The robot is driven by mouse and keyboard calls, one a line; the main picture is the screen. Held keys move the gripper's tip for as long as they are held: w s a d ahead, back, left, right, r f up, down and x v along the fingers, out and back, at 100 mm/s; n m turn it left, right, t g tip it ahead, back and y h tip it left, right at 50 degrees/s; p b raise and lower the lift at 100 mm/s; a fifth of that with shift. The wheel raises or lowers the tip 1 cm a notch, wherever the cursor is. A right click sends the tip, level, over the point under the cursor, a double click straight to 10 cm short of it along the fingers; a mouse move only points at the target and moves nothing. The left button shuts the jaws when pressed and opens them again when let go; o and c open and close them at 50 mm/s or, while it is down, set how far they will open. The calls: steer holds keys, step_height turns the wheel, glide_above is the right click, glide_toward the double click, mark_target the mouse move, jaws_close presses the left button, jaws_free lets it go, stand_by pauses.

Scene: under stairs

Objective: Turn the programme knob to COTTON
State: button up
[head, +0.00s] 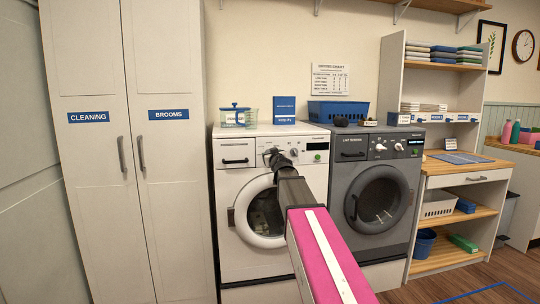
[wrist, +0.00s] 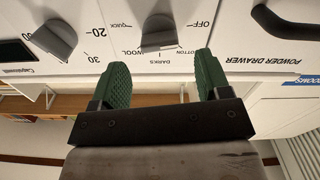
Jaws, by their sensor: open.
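The white washing machine (head: 228,205) stands against the wall, with my arm reaching its control panel. In the wrist view the panel appears upside down. The grey programme knob (wrist: 158,34) is ringed by OFF, COTTON, DARKS, WOOL and QUICK. COTTON (wrist: 198,52) is partly covered by the finger on the right. I cannot tell for sure which label the knob points at. My gripper (wrist: 162,64) is open and empty, its two green fingers spread wider than the knob. The knob appears between and just beyond the fingertips. In the head view my arm mostly hides the knob.
A second grey knob (wrist: 54,40) with numbers sits left of the programme knob in the wrist view. The powder drawer handle (wrist: 288,22) is at the right. A grey dryer (head: 372,190) stands right of the washer, and tall cupboards (head: 120,220) stand left.

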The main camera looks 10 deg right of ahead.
steer(key=w, duration=0.5)
steer(key=shift+a, duration=0.1)
steer(key=c, duration=0.9)
steer(key=shift+m, duration=0.3)
steer(key=m, duration=0.9)
steer(key=shift+d+f, duration=0.1)
steer(key=shift+d, duration=0.1)
